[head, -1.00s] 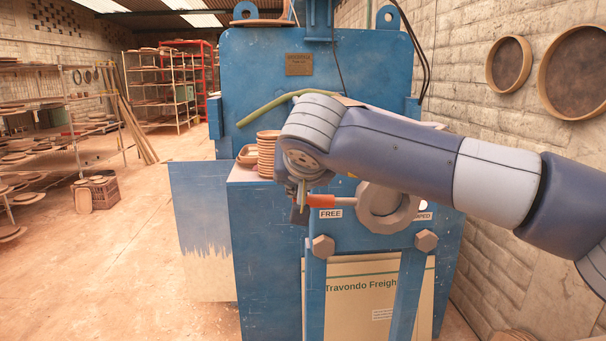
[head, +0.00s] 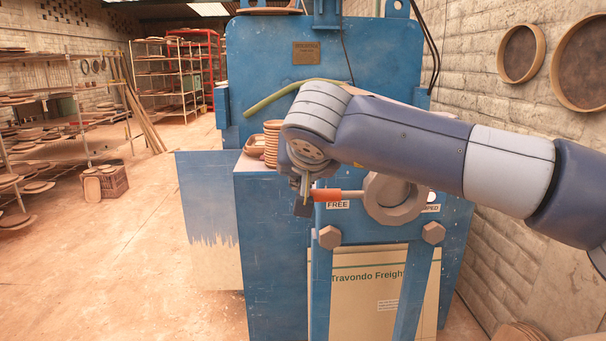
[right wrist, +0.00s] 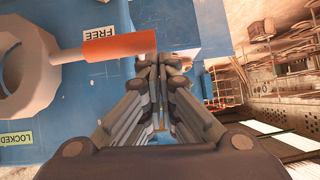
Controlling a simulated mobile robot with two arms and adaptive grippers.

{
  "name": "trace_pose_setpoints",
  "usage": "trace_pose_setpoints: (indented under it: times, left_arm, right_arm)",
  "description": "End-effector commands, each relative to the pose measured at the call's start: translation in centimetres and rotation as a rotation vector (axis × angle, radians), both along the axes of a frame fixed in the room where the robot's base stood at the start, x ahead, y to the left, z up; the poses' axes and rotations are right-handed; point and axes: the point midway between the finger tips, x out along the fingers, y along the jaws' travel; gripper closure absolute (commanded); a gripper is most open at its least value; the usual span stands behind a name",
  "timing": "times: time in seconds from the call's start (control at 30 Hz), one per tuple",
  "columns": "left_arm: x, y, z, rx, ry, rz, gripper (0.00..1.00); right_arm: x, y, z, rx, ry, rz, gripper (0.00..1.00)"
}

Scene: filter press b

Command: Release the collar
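The collar (head: 394,199) is a grey faceted ring on the front of the blue press (head: 290,90). Its lever, with an orange grip (head: 327,195), points left, just above the FREE label (head: 338,205). In the right wrist view the collar (right wrist: 22,68) is at the left and the orange grip (right wrist: 118,47) reaches to my fingertips. My right gripper (head: 303,206) is at the free end of the grip. In the right wrist view its fingers (right wrist: 163,66) are together, with nothing seen between them. My left gripper is not in view.
Stacked brown dishes (head: 272,145) stand on the press's ledge. Hex bolts (head: 329,237) sit below the collar. A brick wall is close at right; open floor lies left.

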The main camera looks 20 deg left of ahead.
Motion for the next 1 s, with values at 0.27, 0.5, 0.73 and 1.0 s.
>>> trace_pose_setpoints:
  times: [0.27,0.5,0.73,1.0]
  left_arm:
    - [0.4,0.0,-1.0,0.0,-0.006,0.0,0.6]
    - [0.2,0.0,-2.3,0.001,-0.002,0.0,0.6]
    - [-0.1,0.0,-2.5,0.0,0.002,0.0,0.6]
    - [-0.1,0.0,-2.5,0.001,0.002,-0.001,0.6]
  right_arm:
    - [-4.0,-1.2,4.9,0.007,-0.018,-0.001,1.0]
    - [-7.4,-2.4,7.5,0.007,-0.016,-0.003,1.0]
    - [-8.6,-2.8,8.5,0.007,-0.014,-0.004,1.0]
    - [-8.6,-2.8,8.6,0.007,-0.014,-0.003,1.0]
